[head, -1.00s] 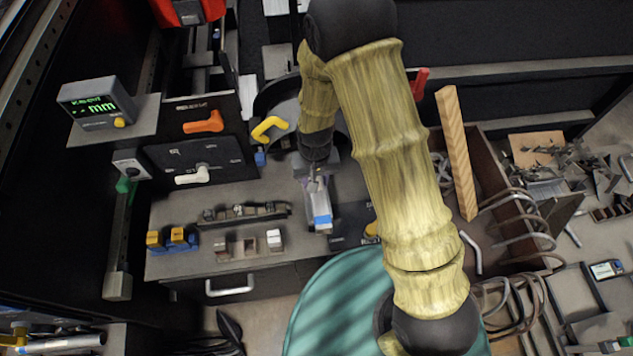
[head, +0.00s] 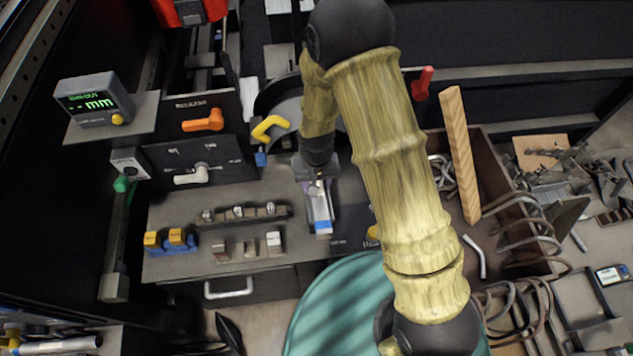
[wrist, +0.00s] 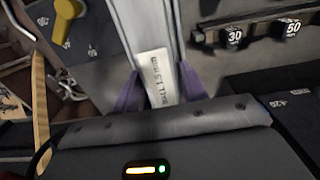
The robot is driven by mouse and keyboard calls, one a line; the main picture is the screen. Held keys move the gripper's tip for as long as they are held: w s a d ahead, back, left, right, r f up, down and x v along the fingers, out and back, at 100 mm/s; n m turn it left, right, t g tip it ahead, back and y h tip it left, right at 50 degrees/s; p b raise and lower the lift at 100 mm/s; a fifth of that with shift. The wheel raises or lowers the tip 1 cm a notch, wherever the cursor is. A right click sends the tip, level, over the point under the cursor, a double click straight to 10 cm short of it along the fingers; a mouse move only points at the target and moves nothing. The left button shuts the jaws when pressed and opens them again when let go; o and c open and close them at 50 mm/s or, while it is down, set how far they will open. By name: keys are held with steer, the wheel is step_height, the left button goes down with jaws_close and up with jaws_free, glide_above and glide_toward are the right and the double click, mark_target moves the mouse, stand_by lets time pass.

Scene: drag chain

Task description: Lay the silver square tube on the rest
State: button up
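The silver square tube (head: 319,205) shows below my gripper in the head view, over the bench, with a blue band at its near end. In the wrist view the tube (wrist: 150,30) runs up out of the picture and bears a white printed label (wrist: 156,72). My gripper (head: 317,178) is at the tube's far part. Its two purple fingers (wrist: 158,85) sit against both sides of the tube in the wrist view, so it looks shut on it. My gripper hides the tube's far end. I cannot tell which part is the rest, or whether the tube touches anything beneath.
A rail with several knobs (head: 240,213) and a row of small blocks (head: 247,248) stand left of the tube. Blue-and-yellow blocks (head: 170,241) are farther left. A yellow handle (head: 270,128) is behind. A wooden bar (head: 459,150) and bent tubes (head: 522,222) lie right.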

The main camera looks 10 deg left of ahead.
steer(key=o, duration=0.3)
steer(key=shift+w, duration=0.1)
steer(key=shift+w+d+r, duration=0.1)
steer(key=shift+r, duration=0.5)
step_height(320, 180, up, 16)
steer(key=b, duration=0.1)
steer(key=shift+b, duration=0.35)
stand_by(0.5)
